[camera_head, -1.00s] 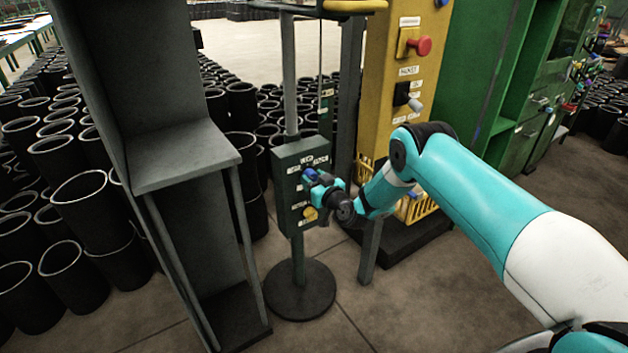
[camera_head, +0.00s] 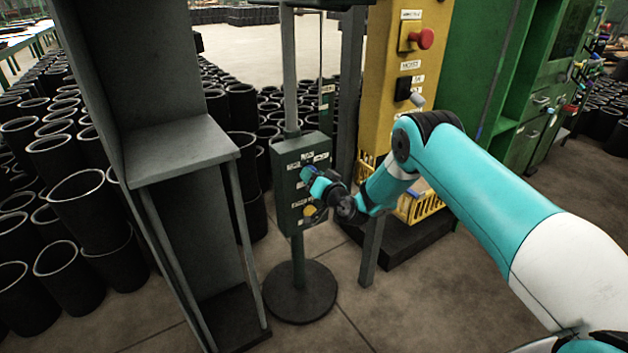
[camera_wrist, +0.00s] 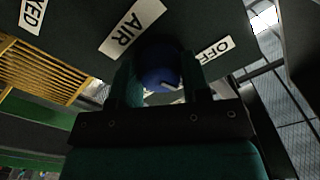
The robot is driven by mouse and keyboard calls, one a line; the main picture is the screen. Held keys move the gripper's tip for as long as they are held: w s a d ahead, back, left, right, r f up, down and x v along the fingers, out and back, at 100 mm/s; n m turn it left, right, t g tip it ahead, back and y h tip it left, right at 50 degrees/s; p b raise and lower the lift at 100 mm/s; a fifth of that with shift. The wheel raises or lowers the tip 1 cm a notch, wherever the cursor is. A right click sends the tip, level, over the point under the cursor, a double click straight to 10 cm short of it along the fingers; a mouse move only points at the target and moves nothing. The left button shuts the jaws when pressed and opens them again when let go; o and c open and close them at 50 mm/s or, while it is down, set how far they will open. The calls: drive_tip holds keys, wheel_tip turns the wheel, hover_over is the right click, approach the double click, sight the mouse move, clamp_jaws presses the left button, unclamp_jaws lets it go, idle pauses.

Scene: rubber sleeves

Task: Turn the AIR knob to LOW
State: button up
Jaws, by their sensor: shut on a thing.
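The green control box (camera_head: 290,160) stands on a grey post with a round base. My gripper (camera_head: 318,184) is at the front of the box, over its upper knob area. In the wrist view my gripper (camera_wrist: 160,76) is shut on the blue AIR knob (camera_wrist: 160,62), one finger on each side. A white mark shows on the knob's lower part. The AIR label (camera_wrist: 131,28) is at upper left of the knob and an OFF label (camera_wrist: 214,48) is at its right. No LOW label is readable. A yellow knob (camera_head: 310,211) sits lower on the box.
A grey metal stand (camera_head: 185,150) is left of the box. A yellow panel (camera_head: 400,70) with a red button (camera_head: 425,38) and a yellow basket (camera_head: 425,207) is behind my arm. Black rubber sleeves (camera_head: 85,200) crowd the left. Open floor lies in front.

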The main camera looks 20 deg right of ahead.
drive_tip(key=shift+m, duration=1.1)
drive_tip(key=o, duration=0.9)
drive_tip(key=b+v, duration=1.7)
drive_tip(key=b, duration=0.4)
drive_tip(key=shift+s, duration=0.2)
